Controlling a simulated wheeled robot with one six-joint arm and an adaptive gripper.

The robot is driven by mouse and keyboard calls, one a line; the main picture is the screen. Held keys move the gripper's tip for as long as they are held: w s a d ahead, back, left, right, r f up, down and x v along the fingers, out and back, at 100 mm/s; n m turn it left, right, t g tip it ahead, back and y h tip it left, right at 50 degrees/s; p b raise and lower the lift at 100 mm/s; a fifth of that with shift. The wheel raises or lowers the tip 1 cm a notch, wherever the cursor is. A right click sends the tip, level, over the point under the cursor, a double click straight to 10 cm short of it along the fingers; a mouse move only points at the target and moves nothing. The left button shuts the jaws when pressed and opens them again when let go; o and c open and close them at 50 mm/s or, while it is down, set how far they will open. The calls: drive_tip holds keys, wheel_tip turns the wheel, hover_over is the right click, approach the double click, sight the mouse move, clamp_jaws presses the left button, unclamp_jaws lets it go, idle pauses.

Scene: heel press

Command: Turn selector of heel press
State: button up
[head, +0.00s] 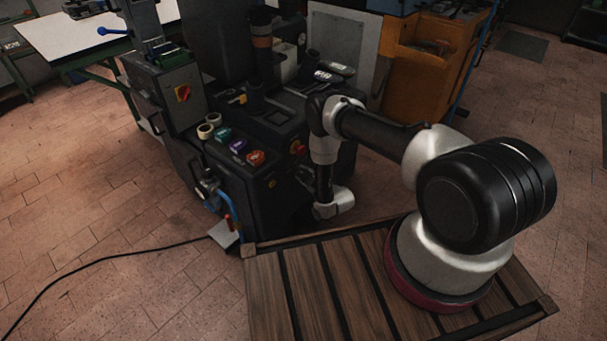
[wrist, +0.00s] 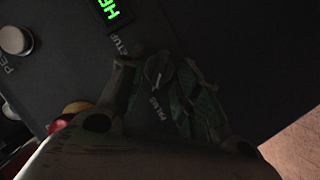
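The heel press (head: 250,185) is a dark machine left of my arm in the head view. In the wrist view, the selector (wrist: 158,76) is a small dark round knob with a pale pointer line, on a dark panel with white lettering around it. My gripper (wrist: 160,72) is open over the panel, one finger on each side of the selector. A narrow gap shows between the left finger and the knob; contact on the right side is too dark to tell. In the head view the fingers and selector cannot be made out.
The wrist view shows a green lit display (wrist: 110,10), a pale round button (wrist: 15,39) and a red-and-yellow button (wrist: 68,114) near the left finger. A slatted wooden platform (head: 300,290) lies under my arm. An orange cabinet (head: 415,75) stands behind.

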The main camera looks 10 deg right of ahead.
drive_tip(key=shift+w+a+f, duration=0.2)
drive_tip(key=shift+w, duration=0.35)
drive_tip(key=shift+c, duration=0.2)
clamp_jaws()
